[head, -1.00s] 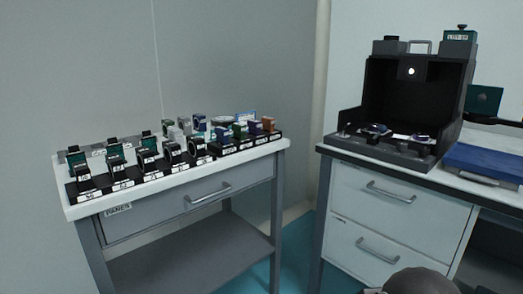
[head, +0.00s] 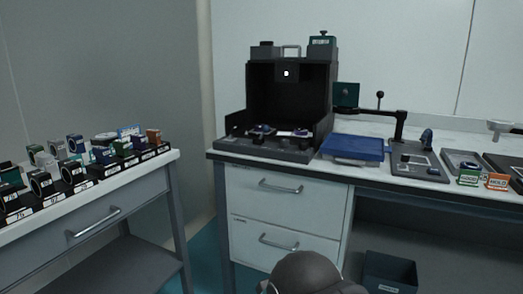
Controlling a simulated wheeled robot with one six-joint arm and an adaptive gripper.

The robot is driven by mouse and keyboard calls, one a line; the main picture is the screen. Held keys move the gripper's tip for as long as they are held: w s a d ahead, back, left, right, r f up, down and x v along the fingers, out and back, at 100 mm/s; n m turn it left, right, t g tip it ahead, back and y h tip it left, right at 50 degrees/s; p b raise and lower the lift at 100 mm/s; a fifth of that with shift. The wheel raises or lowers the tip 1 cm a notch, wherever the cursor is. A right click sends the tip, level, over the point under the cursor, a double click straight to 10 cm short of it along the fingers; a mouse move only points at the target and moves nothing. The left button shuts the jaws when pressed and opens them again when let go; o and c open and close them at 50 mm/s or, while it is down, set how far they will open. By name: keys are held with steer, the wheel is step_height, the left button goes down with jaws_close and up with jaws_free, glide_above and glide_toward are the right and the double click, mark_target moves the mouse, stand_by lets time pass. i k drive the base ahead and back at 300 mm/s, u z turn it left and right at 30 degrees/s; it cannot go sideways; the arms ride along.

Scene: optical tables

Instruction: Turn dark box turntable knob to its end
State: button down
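The dark box (head: 288,100) stands open at the front on the left end of the bench, with a lit white spot on its back wall. Two small round dark pieces (head: 262,130) sit on its floor with a pale piece between them; which one is the turntable knob I cannot tell at this size. A green block and a dark block sit on its top beside a handle. A rounded grey part of my own arm (head: 306,272) shows at the bottom, well below and in front of the box. My gripper's fingers are not visible.
A side table (head: 150,166) with rows of optical mounts stands at left. Right of the box are a blue flat case (head: 352,147), a dark plate with a post arm (head: 418,160), and green and orange labelled trays (head: 497,181). A dark bin (head: 390,272) is under the bench.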

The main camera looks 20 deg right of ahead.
mark_target(303, 145)
steer(key=z, duration=0.4)
steer(key=k, duration=0.5)
steer(key=z, duration=1)
steer(key=i, duration=1.05)
steer(key=u, duration=0.45)
